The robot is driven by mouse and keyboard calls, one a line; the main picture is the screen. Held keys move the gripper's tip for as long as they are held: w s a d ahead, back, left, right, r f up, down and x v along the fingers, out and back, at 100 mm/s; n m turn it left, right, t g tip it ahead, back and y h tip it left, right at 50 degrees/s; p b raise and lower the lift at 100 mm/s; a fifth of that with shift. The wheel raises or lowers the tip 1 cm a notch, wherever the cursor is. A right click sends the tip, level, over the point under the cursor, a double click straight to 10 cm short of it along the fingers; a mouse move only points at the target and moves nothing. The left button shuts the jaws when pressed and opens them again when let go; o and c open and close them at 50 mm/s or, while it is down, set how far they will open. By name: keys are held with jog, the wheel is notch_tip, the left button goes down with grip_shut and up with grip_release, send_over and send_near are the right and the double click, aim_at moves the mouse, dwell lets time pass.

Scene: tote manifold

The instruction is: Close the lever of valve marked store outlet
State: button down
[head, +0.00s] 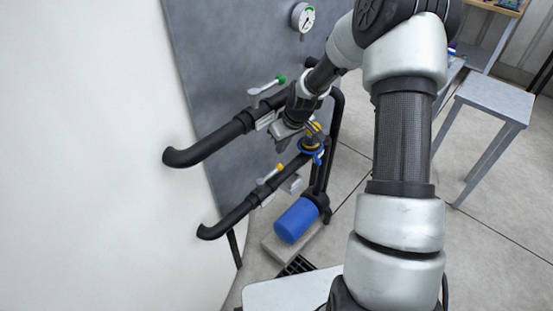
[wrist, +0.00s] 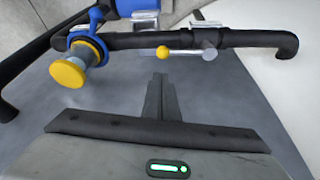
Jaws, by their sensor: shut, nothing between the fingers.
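Two levers show on the black pipes in the head view. A green-tipped lever (head: 267,86) is on the upper pipe, and a yellow-tipped lever (head: 270,175) is on the lower pipe. Both lie roughly along their pipes. No lettering is readable, so I cannot tell which valve is marked store outlet. The yellow-tipped lever also shows in the wrist view (wrist: 185,53), lying along its pipe just beyond my fingertips. My gripper (wrist: 160,82) is shut and empty, apart from that lever. In the head view my gripper (head: 282,143) is near the upper pipe, partly hidden by my wrist.
A blue valve with a yellow knob (wrist: 68,72) is left of the lever in the wrist view. A blue cylinder (head: 296,220) lies below the pipes. A gauge (head: 303,17) is on the grey panel (head: 220,60). A grey stool (head: 495,98) stands at right.

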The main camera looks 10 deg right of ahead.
aim_at(270, 175)
jog(key=x, duration=0.8)
jog(key=shift+b, duration=0.35)
jog(key=shift+a+f, duration=0.1)
